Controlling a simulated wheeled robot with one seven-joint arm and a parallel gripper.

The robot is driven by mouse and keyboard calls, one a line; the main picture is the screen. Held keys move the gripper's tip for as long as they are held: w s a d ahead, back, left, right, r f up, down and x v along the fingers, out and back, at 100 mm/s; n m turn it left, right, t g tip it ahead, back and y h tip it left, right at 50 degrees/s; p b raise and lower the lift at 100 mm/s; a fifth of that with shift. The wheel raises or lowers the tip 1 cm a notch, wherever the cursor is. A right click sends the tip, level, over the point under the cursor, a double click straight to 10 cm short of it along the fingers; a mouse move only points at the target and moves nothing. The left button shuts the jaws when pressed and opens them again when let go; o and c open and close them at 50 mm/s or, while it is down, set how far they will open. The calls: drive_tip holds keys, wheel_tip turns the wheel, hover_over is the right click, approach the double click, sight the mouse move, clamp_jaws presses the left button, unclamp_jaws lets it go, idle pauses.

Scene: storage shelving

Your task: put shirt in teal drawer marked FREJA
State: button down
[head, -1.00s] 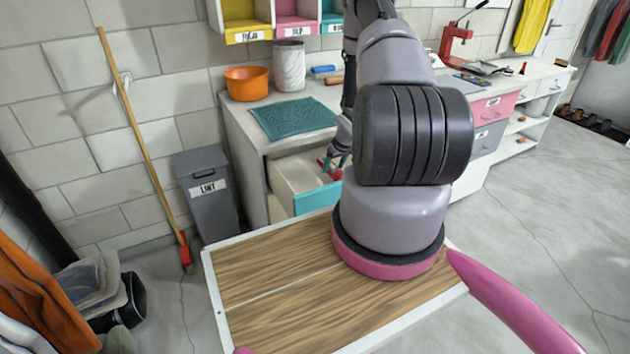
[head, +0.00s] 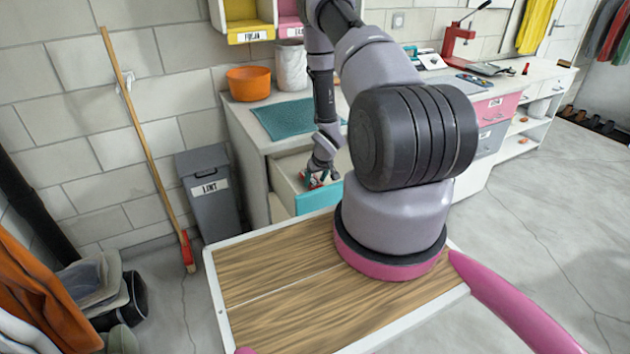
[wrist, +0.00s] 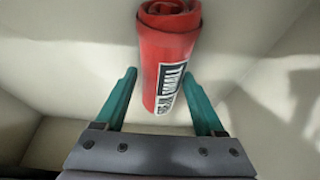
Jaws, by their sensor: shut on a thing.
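The teal-fronted drawer (head: 316,201) is pulled open below the counter in the head view. No name on its front can be read. My gripper (head: 320,181) points down into the drawer's opening. In the wrist view, my gripper (wrist: 160,80) has its teal fingers on either side of a red rolled shirt (wrist: 170,50) and is shut on it. The shirt is a tight roll with a black and white label. Pale drawer walls (wrist: 50,60) surround it. Whether the shirt touches the drawer floor is unclear.
A teal mat (head: 290,118), an orange bowl (head: 249,83) and a pale container (head: 291,68) stand on the counter. A grey LINT bin (head: 210,200) and a broom (head: 150,150) are to the left.

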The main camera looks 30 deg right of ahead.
unclamp_jaws()
drive_tip(key=v, duration=1.2)
wheel_tip(320, 180, up, 13)
drive_tip(key=m+h, duration=0.1)
hover_over(318, 182)
drive_tip(key=s+a+r+m+t, duration=0.1)
drive_tip(key=s+a+r, duration=0.1)
drive_tip(key=r, duration=0.7)
drive_tip(key=s+a+r+m, duration=0.1)
drive_tip(key=s+a+r, duration=0.1)
drive_tip(key=r, duration=0.6)
drive_tip(key=s+a+r+y, duration=0.1)
drive_tip(key=s+a+r, duration=0.3)
drive_tip(key=s+r, duration=0.2)
drive_tip(key=s+a+r+m+t+y, duration=0.1)
drive_tip(key=s+a+r, duration=0.3)
drive_tip(key=s+r, duration=0.2)
drive_tip(key=s+a+r+y, duration=0.1)
drive_tip(key=s+a+r, duration=0.2)
drive_tip(key=s+r, duration=0.4)
drive_tip(key=shift+s+a+m, duration=0.3)
drive_tip(key=shift+s+a, duration=0.1)
drive_tip(key=shift+s, duration=0.6)
drive_tip(key=shift+t, duration=0.3)
